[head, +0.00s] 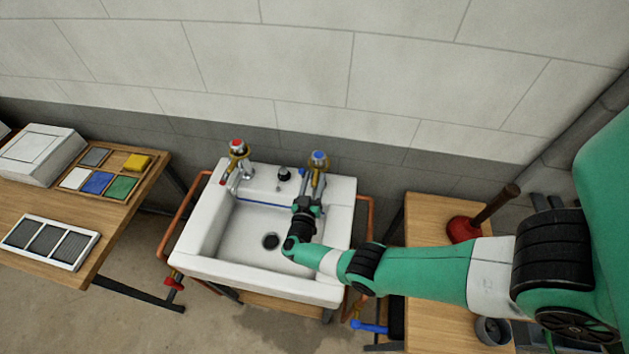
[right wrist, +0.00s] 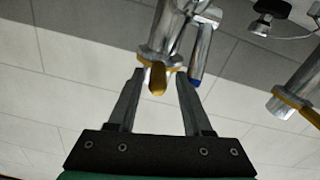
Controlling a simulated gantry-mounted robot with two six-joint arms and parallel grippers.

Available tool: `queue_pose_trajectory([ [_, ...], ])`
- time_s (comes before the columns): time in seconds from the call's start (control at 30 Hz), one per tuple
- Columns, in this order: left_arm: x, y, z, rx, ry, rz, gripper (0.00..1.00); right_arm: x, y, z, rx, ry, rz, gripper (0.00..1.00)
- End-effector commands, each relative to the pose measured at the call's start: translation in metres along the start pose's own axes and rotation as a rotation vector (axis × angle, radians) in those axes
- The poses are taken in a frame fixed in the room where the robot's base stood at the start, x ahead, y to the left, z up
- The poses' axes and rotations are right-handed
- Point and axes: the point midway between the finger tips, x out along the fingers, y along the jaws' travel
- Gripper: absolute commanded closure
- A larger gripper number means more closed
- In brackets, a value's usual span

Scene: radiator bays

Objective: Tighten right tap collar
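The white sink (head: 190,243) has two chrome taps along its back edge. The right tap (head: 319,160) has a blue top and a brass collar; the left tap (head: 237,150) has a red top. My right gripper (head: 311,186) reaches over the basin to the right tap. In the right wrist view the brass collar (right wrist: 160,58) has a yellow lug hanging down between my open fingertips (right wrist: 160,74). One finger is on each side, and a gap shows beside the lug. I cannot tell whether the fingertips touch the collar. My left gripper is not in view.
A second brass collar (right wrist: 292,103) shows at the right of the wrist view. A wooden bench (head: 118,215) with coloured pads stands left. Another bench (head: 425,208) on the right holds a red plunger (head: 463,229). Copper pipes (head: 178,213) flank the sink.

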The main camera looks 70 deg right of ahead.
Motion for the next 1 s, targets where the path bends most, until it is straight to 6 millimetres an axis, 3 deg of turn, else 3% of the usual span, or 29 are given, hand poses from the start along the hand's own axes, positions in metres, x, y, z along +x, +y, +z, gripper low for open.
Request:
queue_pose_trajectory([
  [0.37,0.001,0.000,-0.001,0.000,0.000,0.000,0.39,-0.005,0.000,0.003,-0.004,-0.005,-0.003,0.45],
  [0.47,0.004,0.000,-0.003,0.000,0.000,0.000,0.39,-0.020,0.000,0.001,-0.004,-0.005,-0.006,0.45],
  [0.8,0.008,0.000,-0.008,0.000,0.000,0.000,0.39,-0.097,0.000,0.002,-0.003,-0.003,-0.007,0.45],
  [1.0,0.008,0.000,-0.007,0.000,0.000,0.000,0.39,-0.116,0.001,0.002,-0.003,-0.004,-0.002,0.45],
])
